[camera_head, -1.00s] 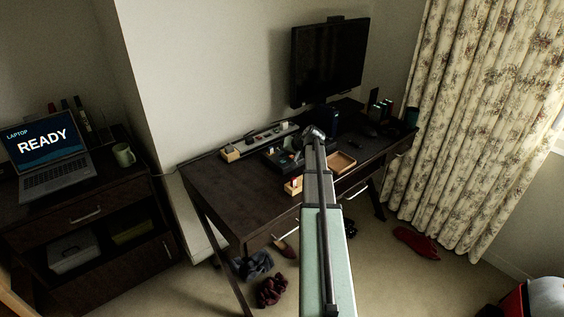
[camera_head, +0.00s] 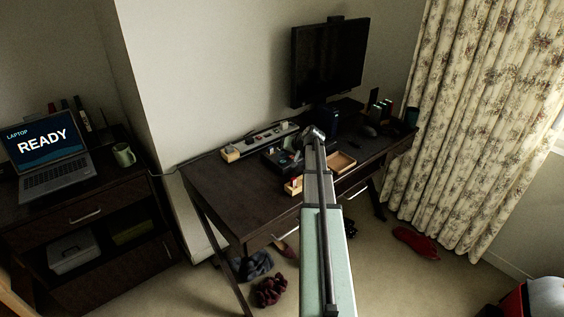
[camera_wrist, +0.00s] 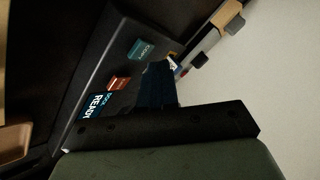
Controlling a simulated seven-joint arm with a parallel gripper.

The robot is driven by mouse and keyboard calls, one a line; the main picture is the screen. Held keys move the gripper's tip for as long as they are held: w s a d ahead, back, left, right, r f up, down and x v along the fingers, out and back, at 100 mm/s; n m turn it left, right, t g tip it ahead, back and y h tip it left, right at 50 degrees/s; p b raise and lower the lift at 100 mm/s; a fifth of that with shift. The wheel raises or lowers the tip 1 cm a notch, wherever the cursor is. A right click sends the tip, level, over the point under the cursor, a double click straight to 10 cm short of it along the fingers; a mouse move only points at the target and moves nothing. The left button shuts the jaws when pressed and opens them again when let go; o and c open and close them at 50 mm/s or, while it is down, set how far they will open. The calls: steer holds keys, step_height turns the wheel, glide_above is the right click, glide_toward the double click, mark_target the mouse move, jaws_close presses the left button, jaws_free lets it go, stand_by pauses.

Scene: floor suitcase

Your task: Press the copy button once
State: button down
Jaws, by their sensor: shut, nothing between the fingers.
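The dark dock (camera_wrist: 112,70) lies on the desk; in the head view it is a small dark box (camera_head: 276,160) beside my arm's end. In the wrist view it has a small screen reading "DOCK READY" (camera_wrist: 95,104), a red-orange button (camera_wrist: 119,83) and a teal button (camera_wrist: 142,49). The lettering on both buttons is too small to read surely, so I cannot tell which is copy. My gripper (camera_wrist: 160,68) is shut and empty, its fingertips over the dock close to the teal button. I cannot tell whether they touch it. In the head view my gripper (camera_head: 314,133) is small and partly hidden.
A laptop (camera_head: 47,158) reading "READY" and a mug (camera_head: 124,155) stand on the left cabinet. The desk's left part is clear.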

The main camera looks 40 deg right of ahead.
mark_target(284, 162)
steer(key=shift+f, duration=0.8)
stand_by(0.8)
steer(key=shift+r, duration=0.85)
steer(key=shift+r, duration=2.5)
